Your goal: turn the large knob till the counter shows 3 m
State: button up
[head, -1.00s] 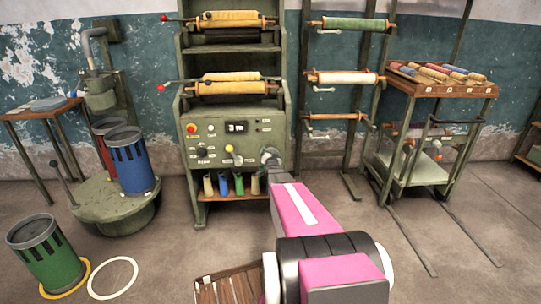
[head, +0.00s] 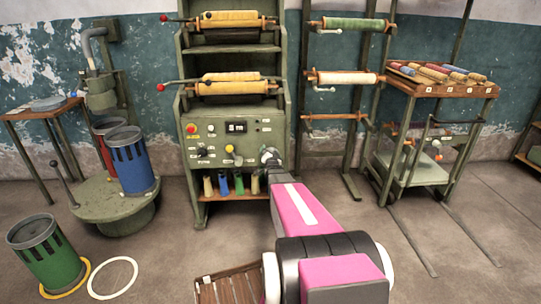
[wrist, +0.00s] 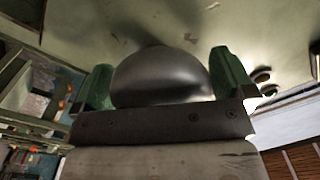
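The large knob (wrist: 163,78) shows in the wrist view as a dark grey, rounded body between the two green fingers of my gripper (wrist: 165,82). Both fingers appear to meet its sides, so my gripper looks shut on it. In the head view my gripper (head: 269,156) is at the right side of the green machine's front panel (head: 215,138), and it and my arm hide the knob there. The counter (head: 236,127) is a small dark window with pale characters, high on the panel. Its reading is too small to tell surely.
A red button (head: 191,128), a black knob (head: 203,152) and a yellow knob (head: 229,148) sit on the panel left of my gripper. Several coloured spools (head: 223,184) stand on the shelf below. A roller rack (head: 345,77) stands close on the right.

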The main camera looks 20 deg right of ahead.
jog(key=v, duration=1)
jog(key=shift+s, duration=0.4)
jog(key=shift+a, duration=0.2)
jog(key=s+a+f+n+g+y, duration=0.4)
jog(key=s+a+n+g, duration=0.2)
jog(key=s+a+g, duration=0.5)
jog(key=s+a+r+n+g+y, duration=0.1)
jog(key=s+a+n+g, duration=0.3)
jog(key=s+a, duration=0.5)
jog(key=s+g, duration=0.2)
jog(key=s, duration=0.2)
jog(key=shift+s+a+r+n, duration=0.2)
jog(key=shift+s+r+n, duration=0.05)
jog(key=shift+r+n, duration=0.15)
